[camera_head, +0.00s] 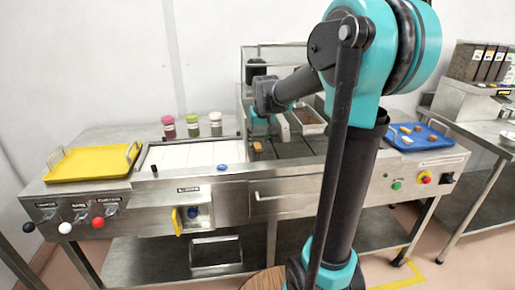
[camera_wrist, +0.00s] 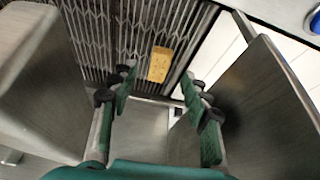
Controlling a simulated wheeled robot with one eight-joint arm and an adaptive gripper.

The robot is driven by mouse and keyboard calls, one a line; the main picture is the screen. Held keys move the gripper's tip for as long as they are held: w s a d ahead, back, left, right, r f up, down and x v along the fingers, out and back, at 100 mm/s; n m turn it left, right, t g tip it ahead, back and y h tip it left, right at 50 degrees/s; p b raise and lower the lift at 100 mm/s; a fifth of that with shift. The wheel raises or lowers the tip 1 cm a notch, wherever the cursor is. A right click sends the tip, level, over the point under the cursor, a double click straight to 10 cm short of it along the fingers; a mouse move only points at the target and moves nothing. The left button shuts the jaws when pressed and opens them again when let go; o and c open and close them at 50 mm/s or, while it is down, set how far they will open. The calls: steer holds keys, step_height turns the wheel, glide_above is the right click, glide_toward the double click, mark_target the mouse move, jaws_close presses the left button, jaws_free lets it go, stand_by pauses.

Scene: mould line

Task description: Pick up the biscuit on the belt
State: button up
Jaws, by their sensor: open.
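The biscuit (camera_wrist: 159,64) is a small yellow-tan rectangle with dark dots in the wrist view. It lies on the dark slatted belt (camera_wrist: 100,35), near the belt's edge beside a white surface. In the head view the biscuit (camera_head: 257,147) is small, at the left end of the belt (camera_head: 305,150). My gripper (camera_wrist: 158,79) is open and empty, with green pads on either side of the biscuit's line in the wrist view. The biscuit appears just beyond the fingertips. In the head view my gripper (camera_head: 263,125) is partly hidden by the arm, close above the biscuit.
A yellow tray (camera_head: 92,163) stands at the left end of the line. White panels (camera_head: 190,157) lie left of the belt, with several lidded jars (camera_head: 192,125) behind. A metal tray of dark contents (camera_head: 308,120) sits behind the belt. A blue tray (camera_head: 418,138) holds small pieces at right.

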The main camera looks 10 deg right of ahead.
mark_target(258, 145)
steer(key=shift+w+x, duration=0.2)
steer(key=shift+x, duration=1.6)
steer(key=shift+r, duration=0.1)
steer(key=shift+c, duration=0.3)
steer(key=c, duration=0.8)
